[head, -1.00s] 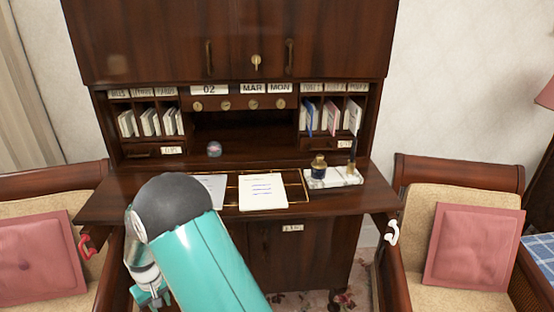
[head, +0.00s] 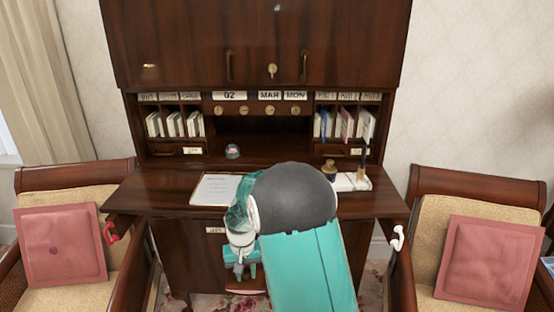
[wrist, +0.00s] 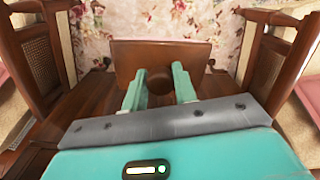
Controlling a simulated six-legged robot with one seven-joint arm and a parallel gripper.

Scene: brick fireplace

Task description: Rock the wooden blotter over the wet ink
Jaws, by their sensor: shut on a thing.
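The wooden blotter (wrist: 190,55) is a dark brown block with a round knob (wrist: 158,80), seen in the wrist view. My gripper (wrist: 158,84) is shut on the knob, one teal finger on each side. In the head view my gripper (head: 240,268) hangs in front of the desk, below the level of the writing surface, with a sliver of the blotter (head: 246,291) under it. A white sheet (head: 215,189) lies on the desk left of my arm. The written page to its right is hidden behind my arm, so its ink cannot be seen.
The desk top (head: 160,190) is clear at the left. An ink bottle (head: 329,168) and pen stand (head: 350,182) are at its right, and a glass paperweight (head: 232,151) is at the back. Armchairs with pink cushions (head: 60,245) (head: 495,262) flank the desk.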

